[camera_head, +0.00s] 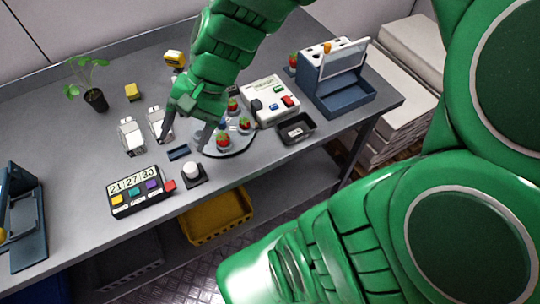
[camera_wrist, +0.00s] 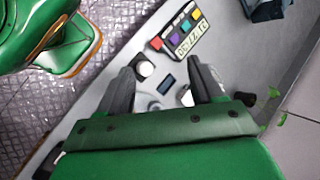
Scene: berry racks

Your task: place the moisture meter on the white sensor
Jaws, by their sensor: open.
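My gripper (camera_head: 185,142) is open above the table, its two dark fingers pointing down and spread apart. In the wrist view my gripper (camera_wrist: 162,70) has nothing between its fingers. A white round piece on a black square base (camera_head: 192,171), possibly the white sensor, stands just in front of the fingers; it also shows in the wrist view (camera_wrist: 145,68). A small dark blue flat block (camera_head: 178,152) lies beside it and shows between the fingers in the wrist view (camera_wrist: 167,81). Two white devices (camera_head: 131,138) stand to the left. I cannot tell which thing is the moisture meter.
A timer with coloured buttons (camera_head: 139,192) is at the front edge. A round plate with strawberries (camera_head: 236,147), a white button box (camera_head: 270,101), a black tray (camera_head: 297,128) and a blue case (camera_head: 340,98) stand right. A potted plant (camera_head: 95,98) is at back left.

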